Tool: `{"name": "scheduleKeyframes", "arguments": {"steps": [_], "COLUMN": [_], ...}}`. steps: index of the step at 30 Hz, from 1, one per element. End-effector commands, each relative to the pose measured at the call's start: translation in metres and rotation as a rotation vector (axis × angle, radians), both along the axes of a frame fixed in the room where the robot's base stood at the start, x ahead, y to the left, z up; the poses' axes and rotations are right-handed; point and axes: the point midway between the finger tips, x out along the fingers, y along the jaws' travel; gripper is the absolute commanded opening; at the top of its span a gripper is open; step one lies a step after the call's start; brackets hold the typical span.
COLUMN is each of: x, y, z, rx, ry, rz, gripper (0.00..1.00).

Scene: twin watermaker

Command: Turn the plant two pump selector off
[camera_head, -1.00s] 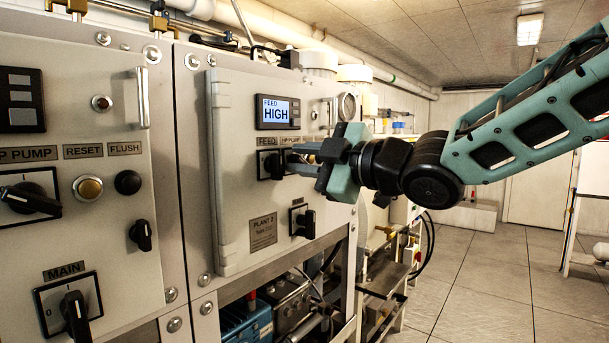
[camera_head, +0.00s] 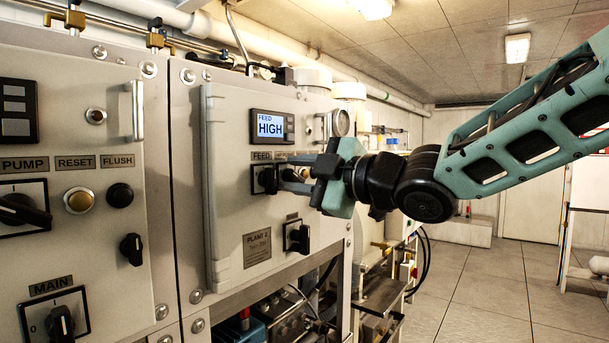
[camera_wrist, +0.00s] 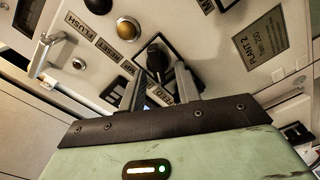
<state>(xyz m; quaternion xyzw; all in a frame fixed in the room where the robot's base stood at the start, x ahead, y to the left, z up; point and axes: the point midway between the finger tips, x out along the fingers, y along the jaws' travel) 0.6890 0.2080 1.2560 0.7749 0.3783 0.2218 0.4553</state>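The plant two panel (camera_head: 225,210) carries a FEED selector (camera_head: 266,179), a black knob on a square plate. The HP PUMP selector to its right is mostly hidden by my gripper (camera_head: 291,181) in the head view. In the wrist view, which is turned nearly upside down, the HP PUMP knob (camera_wrist: 155,62) shows between my gripper's two fingers (camera_wrist: 160,75). The fingers stand apart, with a visible gap around the knob. I cannot tell whether either finger touches it. A third selector (camera_head: 297,236) sits lower on the panel, clear of my gripper.
A display (camera_head: 271,127) above the selectors reads FEED HIGH. A PLANT 2 nameplate (camera_head: 257,248) is below them. The neighbouring panel (camera_head: 85,235) on the left has its own selectors and buttons. A vertical handle (camera_head: 138,110) projects there. Floor (camera_head: 480,285) at right is clear.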

Motion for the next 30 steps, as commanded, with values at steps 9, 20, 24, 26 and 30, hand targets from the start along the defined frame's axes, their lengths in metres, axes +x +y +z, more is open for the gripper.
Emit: {"name": "scheduleKeyframes", "arguments": {"steps": [9,20,24,26,30], "x": [-0.024,-0.076,-0.092,-0.097,-0.105], "y": [-0.032,-0.098,-0.118,-0.125,-0.134], "z": [0.001,0.001,0.0,0.001,0.0], "rx": [0.0,0.0,0.0,0.0,0.0], "ry": [-0.002,-0.002,-0.001,-0.002,-0.001], "rz": [-0.004,-0.004,-0.003,-0.002,-0.001], "gripper": [0.33,0.33,0.33,0.33,0.33]}}
